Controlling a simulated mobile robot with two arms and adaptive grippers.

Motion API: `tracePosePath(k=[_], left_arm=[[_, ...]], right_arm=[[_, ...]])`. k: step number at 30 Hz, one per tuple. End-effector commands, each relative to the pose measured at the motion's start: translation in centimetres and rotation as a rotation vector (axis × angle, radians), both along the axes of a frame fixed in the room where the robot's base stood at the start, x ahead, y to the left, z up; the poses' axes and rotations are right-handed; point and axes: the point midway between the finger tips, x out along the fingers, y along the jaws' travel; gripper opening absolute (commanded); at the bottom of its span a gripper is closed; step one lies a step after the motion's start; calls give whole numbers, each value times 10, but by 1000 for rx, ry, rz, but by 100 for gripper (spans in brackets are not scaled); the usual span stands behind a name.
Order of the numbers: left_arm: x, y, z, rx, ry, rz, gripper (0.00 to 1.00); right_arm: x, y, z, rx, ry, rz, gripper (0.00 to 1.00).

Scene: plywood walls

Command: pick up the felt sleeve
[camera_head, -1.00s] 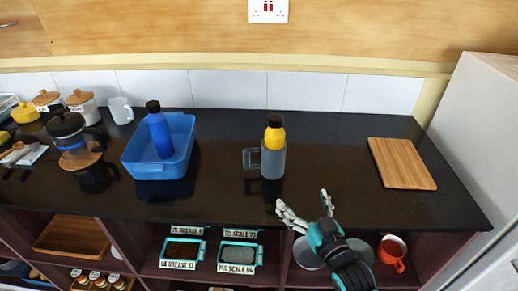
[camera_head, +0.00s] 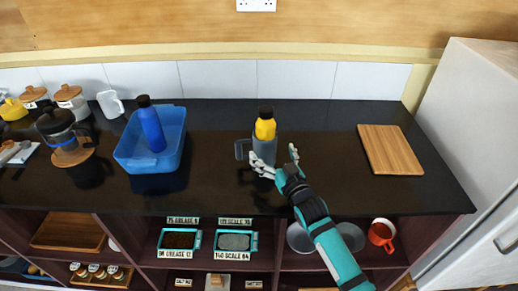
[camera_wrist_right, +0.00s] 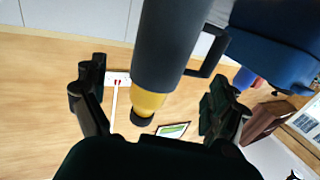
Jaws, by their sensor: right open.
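The grey felt sleeve (camera_head: 264,149) has a loop handle on its left side and stands upright on the black counter. It is around a yellow bottle (camera_head: 265,129) with a black cap. The sleeve (camera_wrist_right: 172,40) and the yellow bottle (camera_wrist_right: 148,103) appear upside down in the right wrist view, in line with the gap between my fingers. My right gripper (camera_head: 275,158) is open at the near right side of the sleeve. One finger overlaps the sleeve's lower part in the head view; I cannot tell whether it touches. My left gripper is not in view.
A blue bin (camera_head: 175,129) with a blue bottle (camera_head: 151,125) stands left of the sleeve. A wooden board (camera_head: 389,150) lies to the right, with clear counter between. A coffee press (camera_head: 60,130) and jars stand far left. Shelves with labelled trays are below.

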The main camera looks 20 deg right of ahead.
Motion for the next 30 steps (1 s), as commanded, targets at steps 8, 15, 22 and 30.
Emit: tracePosePath(k=[8,15,22,30], left_arm=[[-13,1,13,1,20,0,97],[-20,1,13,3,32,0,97],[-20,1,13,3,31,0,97],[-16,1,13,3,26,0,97]], right_arm=[[39,4,4,0,0,0,97],[47,5,3,0,-1,1,97],[46,4,3,0,-1,0,82],[46,4,3,0,0,0,46]])
